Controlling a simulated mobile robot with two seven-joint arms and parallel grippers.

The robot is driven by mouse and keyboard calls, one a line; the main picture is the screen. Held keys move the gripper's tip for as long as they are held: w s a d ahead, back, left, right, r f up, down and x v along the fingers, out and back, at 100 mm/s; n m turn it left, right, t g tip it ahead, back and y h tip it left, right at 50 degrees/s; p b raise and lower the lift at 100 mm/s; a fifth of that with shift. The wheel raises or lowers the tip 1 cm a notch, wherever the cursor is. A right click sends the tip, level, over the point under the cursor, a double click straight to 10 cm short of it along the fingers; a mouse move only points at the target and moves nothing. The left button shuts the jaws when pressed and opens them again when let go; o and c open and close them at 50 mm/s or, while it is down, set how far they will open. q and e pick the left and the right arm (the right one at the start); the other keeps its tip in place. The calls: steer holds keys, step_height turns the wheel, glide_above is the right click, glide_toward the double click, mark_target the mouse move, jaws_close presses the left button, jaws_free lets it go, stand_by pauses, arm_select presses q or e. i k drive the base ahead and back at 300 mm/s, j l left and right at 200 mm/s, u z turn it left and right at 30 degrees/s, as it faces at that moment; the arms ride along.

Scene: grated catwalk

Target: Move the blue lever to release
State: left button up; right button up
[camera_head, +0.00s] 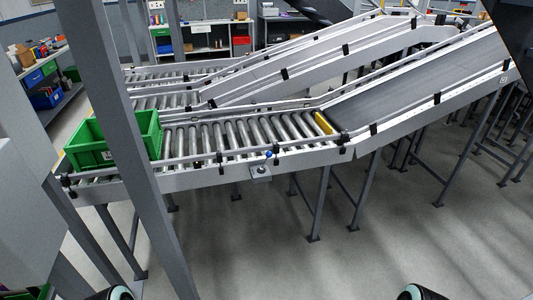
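The blue lever (268,154) shows as a small blue knob on the near side rail of the roller conveyor (215,140), just above a small grey box (261,172) fixed to that rail. It is too small for me to tell its exact position. A yellow bar (323,123) lies across the right end of the rollers, where the dark belt begins. Only dark rounded parts of my arms with teal rings show at the bottom edge, left and right, well apart from the lever. Neither gripper's fingers are in view.
A green crate (112,142) sits at the conveyor's left end. A grey post (123,130) stands in front at left. A sloped dark belt (425,85) rises to the right. Thin legs hold the conveyor. The floor (330,255) in front is clear.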

mark_target(269, 154)
steer(key=i+l+u, duration=0.15)
steer(key=i, duration=0.35)
steer(key=i+l+u, duration=0.2)
steer(key=i+l, duration=0.15)
steer(key=i+l+u, duration=0.15)
steer(key=l, duration=0.2)
steer(key=i+l+u, duration=0.3)
steer(key=i+l, duration=0.15)
steer(key=l, duration=0.25)
